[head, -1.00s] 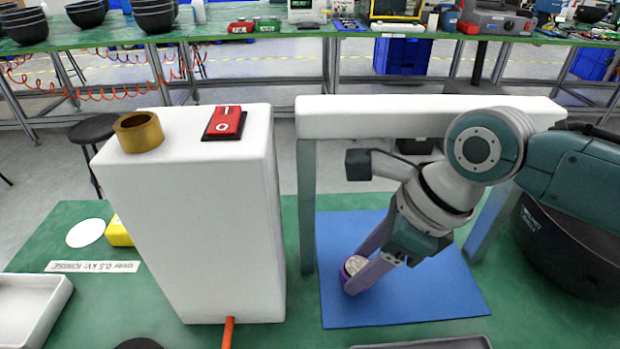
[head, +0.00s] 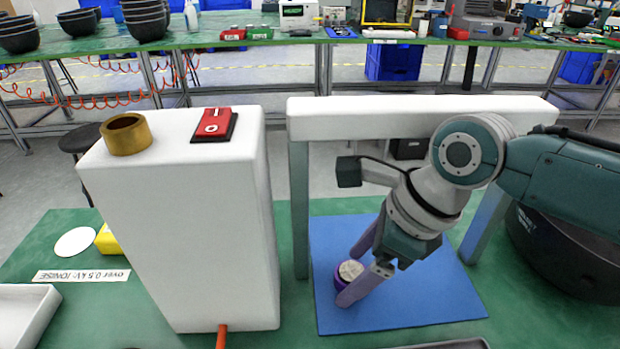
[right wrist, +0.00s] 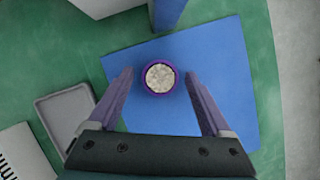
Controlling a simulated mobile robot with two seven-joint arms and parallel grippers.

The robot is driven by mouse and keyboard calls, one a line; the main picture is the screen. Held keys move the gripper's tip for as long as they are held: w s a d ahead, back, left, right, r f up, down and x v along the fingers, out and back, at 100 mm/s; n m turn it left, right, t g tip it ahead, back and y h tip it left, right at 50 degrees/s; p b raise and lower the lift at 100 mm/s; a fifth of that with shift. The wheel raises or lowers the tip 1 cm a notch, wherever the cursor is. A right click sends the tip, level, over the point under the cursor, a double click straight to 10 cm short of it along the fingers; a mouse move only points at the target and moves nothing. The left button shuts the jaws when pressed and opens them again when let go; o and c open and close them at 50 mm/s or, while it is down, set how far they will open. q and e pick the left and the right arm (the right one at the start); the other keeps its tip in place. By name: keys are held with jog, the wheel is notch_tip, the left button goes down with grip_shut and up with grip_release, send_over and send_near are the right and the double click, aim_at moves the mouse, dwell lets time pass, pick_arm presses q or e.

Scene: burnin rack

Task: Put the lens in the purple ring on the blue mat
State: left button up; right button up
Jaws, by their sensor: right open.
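The purple ring (head: 346,284) stands on the blue mat (head: 420,299). A pale, mottled round disc, the lens (head: 350,269), sits inside the ring's rim. In the right wrist view the lens (right wrist: 160,77) is surrounded by the purple ring (right wrist: 147,85), roughly centred in it. Whether it lies fully flat I cannot tell. My right gripper (head: 352,272) is open, with one lilac finger on each side of the ring. In the right wrist view its fingertips (right wrist: 159,74) stand apart from the ring with blue mat visible between. My left gripper is not in view.
A white beam (head: 420,118) on grey posts spans above the mat. A tall white block (head: 190,220) stands at left, bearing a brass ring (head: 127,135) and a red switch (head: 213,124). A black bowl (head: 560,250) is at right; a grey tray (right wrist: 62,112) lies by the mat.

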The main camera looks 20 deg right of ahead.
jog(key=shift+r, duration=0.4)
jog(key=shift+s+d+r+p, duration=0.15)
jog(key=shift+d+r+p, duration=0.1)
jog(key=shift+r+p, duration=0.35)
jog(key=s+d, duration=0.2)
jog(key=d, duration=0.1)
jog(key=s+d, duration=0.2)
jog(key=s+d+p, duration=0.1)
jog(key=s+d, duration=0.1)
jog(key=d, duration=0.1)
jog(key=shift+s+d+f, duration=0.15)
jog(key=shift+d+f, duration=0.2)
jog(key=shift+s+d, duration=0.3)
jog(key=shift+d, duration=0.15)
